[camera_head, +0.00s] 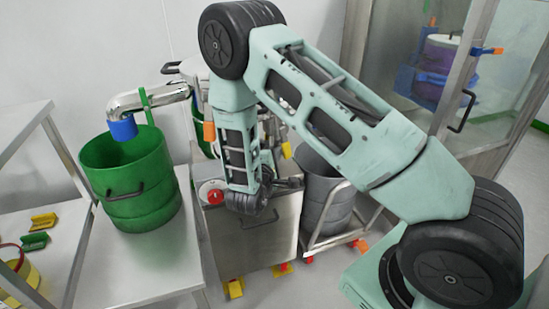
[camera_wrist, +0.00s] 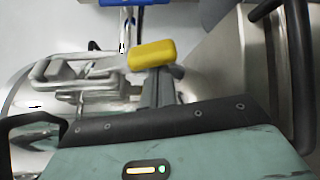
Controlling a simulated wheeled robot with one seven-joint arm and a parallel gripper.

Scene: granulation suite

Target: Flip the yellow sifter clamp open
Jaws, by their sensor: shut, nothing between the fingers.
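The yellow clamp handle (camera_wrist: 152,53) shows in the wrist view as a rounded yellow block, upper middle. Metal clamp linkage and bars (camera_wrist: 85,80) lie to its left. My gripper (camera_wrist: 160,78) is shut and empty, with its dark fingers reaching up to just below the handle's lower edge. I cannot tell whether they touch it. In the head view my gripper (camera_head: 291,183) is over the steel cabinet, pointing right. A small yellow piece (camera_head: 286,150) shows above it there; I cannot tell if it is the same handle.
A green bucket (camera_head: 130,180) stands on the bench to the left, below a steel pipe with a blue end (camera_head: 123,129). A grey metal drum (camera_head: 325,190) stands on a cart right of the steel cabinet (camera_head: 265,240). A glass-fronted enclosure (camera_head: 400,45) is at the back right.

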